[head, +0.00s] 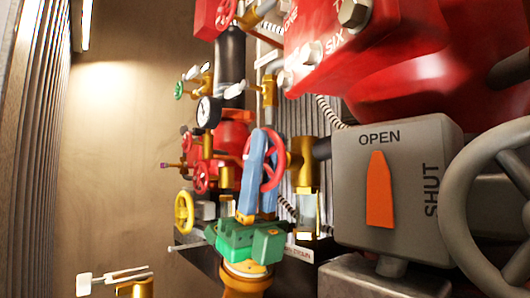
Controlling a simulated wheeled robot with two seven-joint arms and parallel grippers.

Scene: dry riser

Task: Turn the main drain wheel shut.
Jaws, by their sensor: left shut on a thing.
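The drain wheel, a red handwheel (278,168), sits on the left end of a brass valve (301,162) in the middle of the head view. A clear sight glass (308,212) hangs below that valve, above a partly hidden label (300,254) that seems to end in "DRAIN". My left gripper (264,140), with blue fingers on a green body, reaches up from below and is shut on the red wheel's rim. The fingers cover the wheel's left part. How far the valve is turned cannot be told. My right gripper is not in view.
A grey box (385,150) with an orange pointer (380,192) towards OPEN and a large grey handwheel (462,200) stand close at right. Left are a gauge (208,111), a yellow wheel (184,212) and small red wheels (200,178). Free room lies farther left.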

